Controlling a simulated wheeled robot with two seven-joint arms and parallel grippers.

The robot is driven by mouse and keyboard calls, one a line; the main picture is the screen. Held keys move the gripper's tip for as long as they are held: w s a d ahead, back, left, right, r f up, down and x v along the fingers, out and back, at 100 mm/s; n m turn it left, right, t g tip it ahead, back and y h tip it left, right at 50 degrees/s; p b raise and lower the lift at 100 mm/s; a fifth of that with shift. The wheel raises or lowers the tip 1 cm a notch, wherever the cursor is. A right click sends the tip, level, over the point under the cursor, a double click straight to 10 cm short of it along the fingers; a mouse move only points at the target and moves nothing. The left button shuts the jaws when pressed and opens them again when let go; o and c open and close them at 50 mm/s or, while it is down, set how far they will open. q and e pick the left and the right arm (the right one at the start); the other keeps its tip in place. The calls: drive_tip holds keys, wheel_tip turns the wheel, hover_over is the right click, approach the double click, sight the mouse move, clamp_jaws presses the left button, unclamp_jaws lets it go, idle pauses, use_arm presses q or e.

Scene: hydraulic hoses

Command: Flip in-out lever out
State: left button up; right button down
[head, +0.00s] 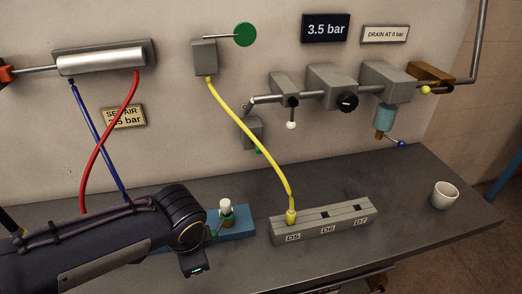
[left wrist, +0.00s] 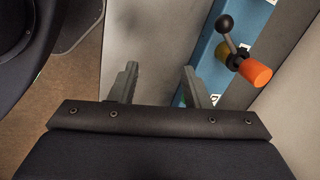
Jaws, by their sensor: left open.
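A lever with a black ball knob (left wrist: 225,24) and a grey stem stands on a blue panel (left wrist: 205,55) at the upper right of the left wrist view. An orange cylinder (left wrist: 255,72) and a yellow part sit beside its base. I cannot read a label naming this lever. My left gripper (left wrist: 160,70) is open and empty, with the lever ahead and to the right of its fingers, not touching. In the head view my left arm covers the lower left and its fingers are hidden. My right gripper is out of view.
On the bench, a blue block (head: 240,222) with a white knob (head: 226,205) stands close to my left wrist. A grey socket block (head: 330,223) takes a yellow hose (head: 250,128). Red and blue hoses hang behind my arm. A white cup (head: 445,194) stands right.

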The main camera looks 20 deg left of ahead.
use_arm(q)
drive_tip(key=w+a+m+y+b, duration=0.1)
drive_tip(key=w+a+m+y, duration=0.3)
drive_tip(key=w+m+y, duration=0.15)
drive_tip(key=m+t+y+b, duration=0.2)
drive_tip(key=m+t+y, duration=0.2)
drive_tip(key=m+t, duration=1.1)
approach(261, 152)
drive_tip(key=w+a+r+m+g, duration=0.2)
drive_tip(key=w+m+g, duration=0.1)
drive_tip(key=shift+w+r+h, duration=0.1)
drive_tip(key=shift+w+h, duration=0.15)
drive_tip(key=shift+w, duration=0.05)
drive_tip(key=x, duration=0.7)
drive_tip(key=shift+p, duration=0.4)
drive_tip(key=shift+n, duration=0.25)
drive_tip(key=shift+c, duration=0.4)
clamp_jaws()
